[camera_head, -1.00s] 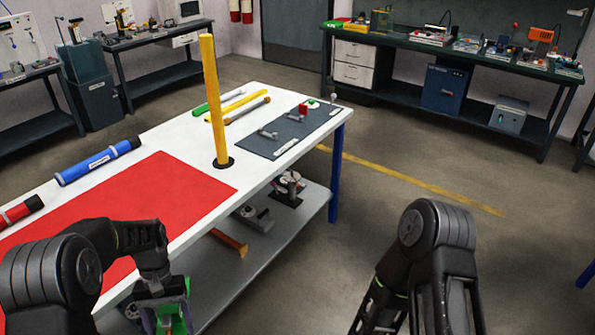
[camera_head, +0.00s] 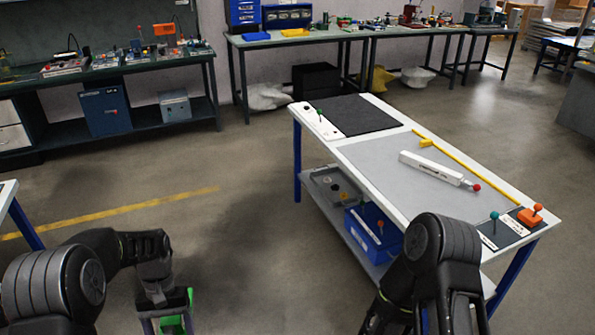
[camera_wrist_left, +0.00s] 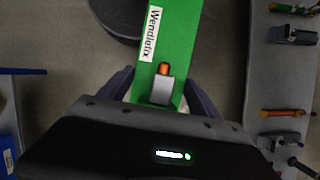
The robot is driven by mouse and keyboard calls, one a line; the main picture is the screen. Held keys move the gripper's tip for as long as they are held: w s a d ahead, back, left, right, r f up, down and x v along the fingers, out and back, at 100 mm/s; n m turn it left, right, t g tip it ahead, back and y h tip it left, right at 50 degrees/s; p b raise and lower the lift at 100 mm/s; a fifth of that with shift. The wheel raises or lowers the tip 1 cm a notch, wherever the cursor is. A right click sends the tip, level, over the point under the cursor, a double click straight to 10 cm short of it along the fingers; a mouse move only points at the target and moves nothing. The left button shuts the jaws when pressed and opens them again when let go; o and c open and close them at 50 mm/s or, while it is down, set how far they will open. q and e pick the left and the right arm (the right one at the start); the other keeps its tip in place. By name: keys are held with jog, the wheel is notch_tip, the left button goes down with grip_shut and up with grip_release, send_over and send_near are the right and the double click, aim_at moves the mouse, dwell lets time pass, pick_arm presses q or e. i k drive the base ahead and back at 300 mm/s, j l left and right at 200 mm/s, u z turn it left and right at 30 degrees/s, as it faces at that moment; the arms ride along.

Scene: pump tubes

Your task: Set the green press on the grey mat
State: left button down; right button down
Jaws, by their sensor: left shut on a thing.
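The green press (camera_head: 172,325) is in my left gripper (camera_head: 167,308), low at the bottom left of the head view and mostly cut off. In the left wrist view the green press (camera_wrist_left: 178,40) is a long green body with a white "Wendlefix" label and an orange-tipped grey part, between the two fingers. The grey mat (camera_head: 375,165) lies on the white table at the right, well apart from my left gripper. My right arm shows in front of that table, but its gripper is out of frame.
A white bar with a red knob (camera_head: 433,170) and a long yellow rod (camera_head: 470,170) lie on the grey mat. A black mat (camera_head: 360,115) is at the table's far end. A teal-knobbed piece (camera_head: 493,222) and an orange block (camera_head: 530,216) stand at its near right corner. Open floor (camera_head: 240,260) lies left.

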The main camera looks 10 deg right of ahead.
aim_at(398, 180)
jog(key=i+z, duration=0.15)
jog(key=z, duration=0.25)
jog(key=i+z, duration=0.1)
jog(key=z, duration=0.35)
jog(key=i+z, duration=0.15)
jog(key=z, duration=0.25)
jog(key=i+z, duration=0.15)
jog(key=z, duration=0.25)
jog(key=i+j+z, duration=0.1)
jog(key=z, duration=0.35)
jog(key=i+j+z, duration=0.15)
jog(key=j, duration=0.2)
jog(key=i+j+z, duration=0.15)
jog(key=j, duration=0.25)
jog(key=i+j+z, duration=0.1)
jog(key=i+j, duration=0.15)
jog(key=j, duration=0.15)
jog(key=i+j+z, duration=0.15)
jog(key=j, duration=0.25)
